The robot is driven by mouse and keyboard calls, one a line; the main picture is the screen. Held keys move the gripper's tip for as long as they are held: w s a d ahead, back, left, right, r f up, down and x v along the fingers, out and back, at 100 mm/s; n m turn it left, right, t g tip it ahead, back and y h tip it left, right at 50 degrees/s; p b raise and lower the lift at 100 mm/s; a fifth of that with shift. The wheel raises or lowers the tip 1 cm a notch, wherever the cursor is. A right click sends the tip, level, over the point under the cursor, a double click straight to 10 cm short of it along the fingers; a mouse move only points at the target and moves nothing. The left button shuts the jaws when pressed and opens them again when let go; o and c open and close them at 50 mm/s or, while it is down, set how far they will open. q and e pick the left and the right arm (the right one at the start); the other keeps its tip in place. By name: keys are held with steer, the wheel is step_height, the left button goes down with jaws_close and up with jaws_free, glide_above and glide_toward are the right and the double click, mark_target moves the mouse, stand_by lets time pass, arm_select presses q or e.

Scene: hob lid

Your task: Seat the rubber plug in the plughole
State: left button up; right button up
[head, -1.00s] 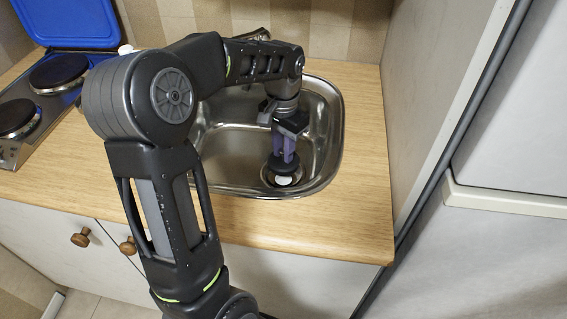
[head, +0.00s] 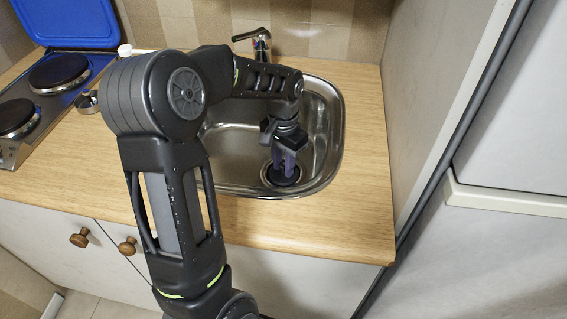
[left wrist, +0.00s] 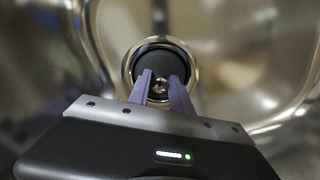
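The black rubber plug (head: 283,179) is at the plughole (head: 299,177) in the sink's floor, near the front right of the basin. In the left wrist view the plug (left wrist: 160,60) shows as a dark disc inside the plughole's shiny metal ring (left wrist: 127,66). I cannot tell whether it is fully pressed in. My left gripper (head: 284,166) points down into the sink. My right gripper is not in view.
The steel sink (head: 237,140) is set in a wooden counter (head: 340,228). A tap (head: 261,40) stands behind it. A hob (head: 52,90) with a raised blue lid (head: 70,22) is at the left. A tall pale panel (head: 425,100) bounds the counter's right side.

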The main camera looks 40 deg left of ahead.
arm_select(q)
steer(key=o, duration=0.3)
step_height(320, 180, up, 12)
steer(key=p, duration=0.1)
steer(key=shift+r, duration=0.2)
stand_by(0.4)
stand_by(0.7)
